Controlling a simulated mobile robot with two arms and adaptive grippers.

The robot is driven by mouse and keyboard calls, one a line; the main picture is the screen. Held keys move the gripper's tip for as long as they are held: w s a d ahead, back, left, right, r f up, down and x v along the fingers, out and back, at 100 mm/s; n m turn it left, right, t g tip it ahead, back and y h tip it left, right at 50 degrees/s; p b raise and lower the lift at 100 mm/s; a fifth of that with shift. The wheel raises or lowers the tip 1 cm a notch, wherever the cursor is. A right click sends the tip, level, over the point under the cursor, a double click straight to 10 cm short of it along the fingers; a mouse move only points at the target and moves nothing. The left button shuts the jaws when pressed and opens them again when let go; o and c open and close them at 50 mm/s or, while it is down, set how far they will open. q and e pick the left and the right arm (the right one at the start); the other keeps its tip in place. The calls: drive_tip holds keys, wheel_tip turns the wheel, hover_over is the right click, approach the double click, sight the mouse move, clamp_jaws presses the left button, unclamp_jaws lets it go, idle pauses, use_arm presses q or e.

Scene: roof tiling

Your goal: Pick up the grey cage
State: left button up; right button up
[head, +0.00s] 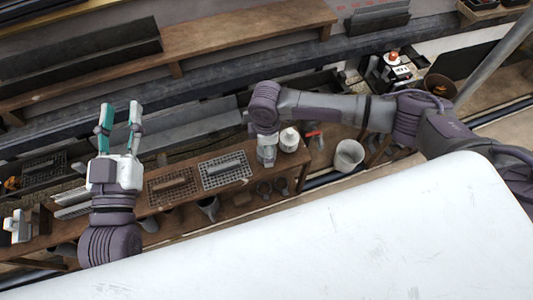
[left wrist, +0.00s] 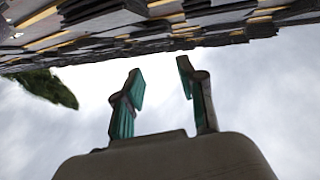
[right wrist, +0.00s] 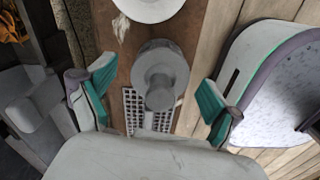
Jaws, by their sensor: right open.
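The grey cage, a light grey mesh piece (head: 225,170), lies on the wooden bench left of my right gripper (head: 267,152) in the head view. Grey mesh, seemingly the same piece, also shows in the right wrist view (right wrist: 133,108), partly hidden behind a grey lidded canister (right wrist: 160,66). My right gripper is open, its teal fingers spread on either side of the canister in that view; contact cannot be told. My left gripper (head: 120,122) is open and empty, with teal fingers pointing up the head view. In the left wrist view its fingers (left wrist: 160,85) stand apart against the sky.
A darker brown mesh piece (head: 172,187) lies left of the grey one. A white lidded pot (head: 289,139) and a white bucket (head: 349,156) are to the right. A wooden shelf (head: 245,30) runs behind. My white body covers the foreground.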

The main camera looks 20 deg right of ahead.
drive_tip(key=shift+f, duration=0.3)
drive_tip(key=c, duration=1)
drive_tip(key=shift+r, duration=0.15)
